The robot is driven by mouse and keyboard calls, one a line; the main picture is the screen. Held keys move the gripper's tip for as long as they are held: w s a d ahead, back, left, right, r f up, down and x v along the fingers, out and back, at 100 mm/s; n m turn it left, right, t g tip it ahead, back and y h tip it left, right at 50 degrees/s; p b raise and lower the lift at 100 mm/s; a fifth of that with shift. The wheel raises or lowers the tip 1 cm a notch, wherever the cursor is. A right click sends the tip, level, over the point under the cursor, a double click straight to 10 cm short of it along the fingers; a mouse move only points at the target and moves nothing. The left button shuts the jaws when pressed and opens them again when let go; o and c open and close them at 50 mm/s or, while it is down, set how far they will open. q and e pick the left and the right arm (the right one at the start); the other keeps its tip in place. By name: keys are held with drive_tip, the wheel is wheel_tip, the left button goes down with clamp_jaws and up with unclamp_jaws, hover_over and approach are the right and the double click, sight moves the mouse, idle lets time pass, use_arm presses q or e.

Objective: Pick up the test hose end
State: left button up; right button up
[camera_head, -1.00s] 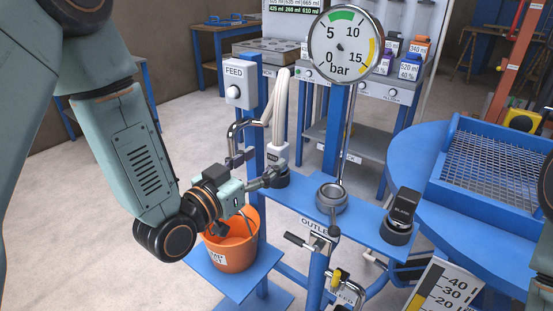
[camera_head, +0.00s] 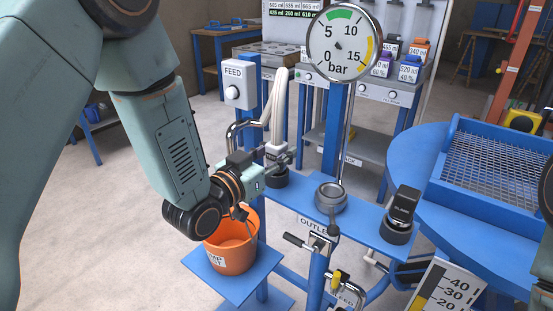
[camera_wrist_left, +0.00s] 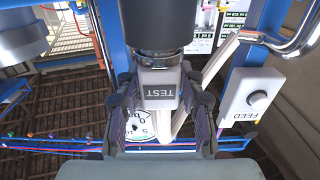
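The test hose end is a pale grey block (camera_head: 276,149) at the lower end of a white hose (camera_head: 279,105). It stands upright on a dark round holder (camera_head: 277,178) on the blue shelf. In the left wrist view its block (camera_wrist_left: 159,88) reads TEST upside down. My left gripper (camera_head: 281,160) reaches it from the left. In the wrist view the two fingers (camera_wrist_left: 159,80) are on either side of the block, apart and close to its sides; I see no clear grip. My right gripper does not show in the head view.
A FEED box (camera_head: 240,84) is on a post behind my gripper. A pressure gauge (camera_head: 344,43) stands to the right. A ring fitting (camera_head: 330,197) and a black clamp (camera_head: 402,208) are further along the shelf. An orange bucket (camera_head: 232,252) is below my arm.

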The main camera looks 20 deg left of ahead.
use_arm(q)
clamp_jaws()
drive_tip(key=shift+r, duration=0.15)
